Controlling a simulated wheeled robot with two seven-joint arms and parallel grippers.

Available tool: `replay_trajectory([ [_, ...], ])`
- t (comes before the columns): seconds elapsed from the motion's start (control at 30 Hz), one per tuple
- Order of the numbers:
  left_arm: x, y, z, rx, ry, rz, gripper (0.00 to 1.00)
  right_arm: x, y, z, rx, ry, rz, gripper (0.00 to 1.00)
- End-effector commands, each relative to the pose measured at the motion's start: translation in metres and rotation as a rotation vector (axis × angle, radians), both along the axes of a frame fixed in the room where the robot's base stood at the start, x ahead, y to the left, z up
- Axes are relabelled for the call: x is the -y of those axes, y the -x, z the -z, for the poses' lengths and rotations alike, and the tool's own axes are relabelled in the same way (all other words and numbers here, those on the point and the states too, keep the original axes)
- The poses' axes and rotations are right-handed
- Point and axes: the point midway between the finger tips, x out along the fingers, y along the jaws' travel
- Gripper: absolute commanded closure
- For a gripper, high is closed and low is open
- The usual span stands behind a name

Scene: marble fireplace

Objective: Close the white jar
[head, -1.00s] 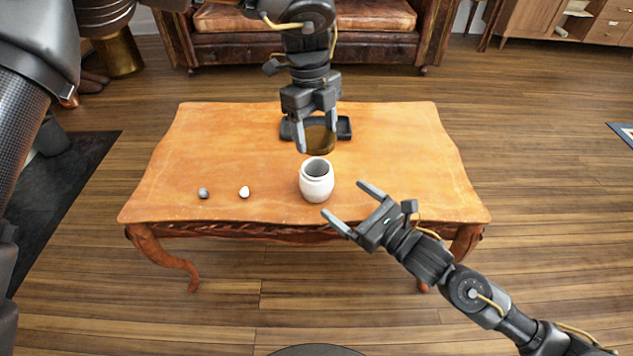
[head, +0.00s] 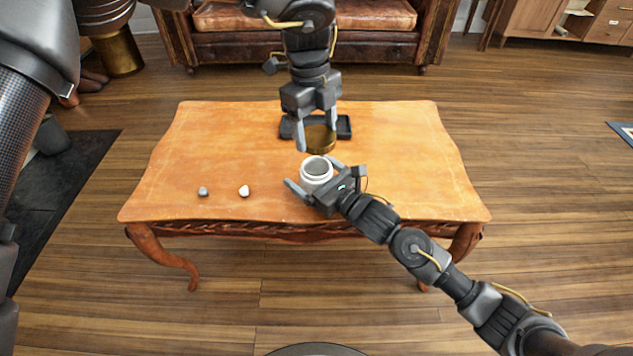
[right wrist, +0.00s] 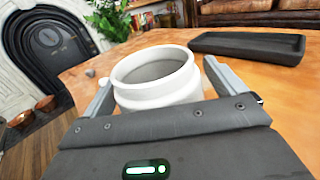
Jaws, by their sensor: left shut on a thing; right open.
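The white jar (head: 316,168) stands upright on the wooden table near its front edge, with its mouth open. In the right wrist view the jar (right wrist: 157,92) sits between the fingers of my right gripper (right wrist: 158,75). That gripper (head: 312,174) is open around the jar from the front right; whether the fingers touch it I cannot tell. My left gripper (head: 315,130) is shut on a round brown-gold lid (head: 321,141), held just behind the jar in the head view. The lid is not distinguishable in the right wrist view.
A black tray (head: 344,128) lies on the table (head: 400,165) behind the lid. A grey ball (head: 203,191) and a white egg-like object (head: 244,191) lie left of the jar. The right side of the table is clear. A leather sofa (head: 360,45) stands behind.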

Motion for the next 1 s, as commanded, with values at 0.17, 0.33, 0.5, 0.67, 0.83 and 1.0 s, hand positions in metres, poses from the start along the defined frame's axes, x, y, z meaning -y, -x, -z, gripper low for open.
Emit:
replay_trajectory([
  [0.17, 0.000, 0.000, 0.000, 0.000, 0.000, 0.000, 0.55, 0.000, 0.000, 0.000, 0.000, 0.000, 0.000, 0.05],
  [0.33, 0.000, 0.000, 0.000, 0.000, 0.000, 0.000, 0.55, 0.000, 0.000, 0.000, 0.000, 0.000, 0.000, 0.22],
  [0.5, 0.000, 0.000, 0.000, 0.000, 0.000, 0.000, 0.55, 0.000, 0.000, 0.000, 0.000, 0.000, 0.000, 0.44],
  [0.67, 0.000, 0.000, 0.000, 0.000, 0.000, 0.000, 0.55, 0.000, 0.000, 0.000, 0.000, 0.000, 0.000, 0.65],
  [0.83, 0.000, 0.000, 0.005, -0.001, -0.001, 0.000, 0.55, 0.000, 0.000, 0.000, 0.000, 0.000, 0.000, 0.71],
  [1.0, -0.001, 0.000, 0.031, -0.002, -0.001, 0.000, 0.55, 0.000, 0.000, 0.000, 0.000, 0.000, 0.000, 0.71],
])
